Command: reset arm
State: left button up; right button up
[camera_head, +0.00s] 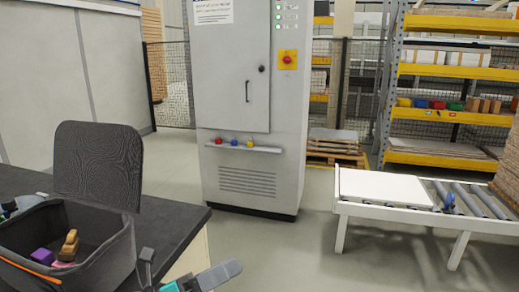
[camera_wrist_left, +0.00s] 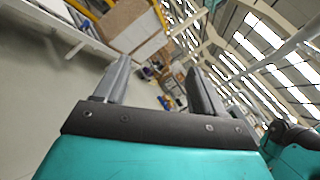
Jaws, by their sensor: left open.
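My left gripper (camera_head: 190,264) shows at the bottom edge of the head view, left of the middle, with grey fingers and teal parts. In the left wrist view the same gripper (camera_wrist_left: 157,67) has its two fingers spread apart, with nothing between them. It is in front of the dark desk's right end in the picture and appears to touch nothing. My right gripper is not in view.
A dark desk (camera_head: 172,217) at left holds a dark bin (camera_head: 105,262) with small coloured pieces. A grey cabinet (camera_head: 250,150) is central. A white panel (camera_head: 385,187) lies on the roller table (camera_head: 420,212). Floor between is clear.

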pick_arm(q)
jog(key=s+a+f+n+t+y, duration=0.3)
jog(key=f+n+y, duration=0.35)
jog(key=n, duration=0.65)
jog(key=s+a+f+n+t+y, duration=0.2)
jog(key=a+f+n+t+y, duration=0.35)
jog(key=n, duration=0.75)
jog(key=s+a+f+n+g+y, duration=0.2)
jog(key=s+f+n+g+y, duration=0.2)
jog(key=s+f+n+g, duration=0.3)
jog(key=s+f+n, duration=0.4)
jog(key=f, duration=0.1)
jog(key=shift+a+f+y, duration=0.3)
jog(key=shift+a+f, duration=0.05)
jog(key=shift+a, duration=0.05)
jog(key=shift+c, duration=0.4)
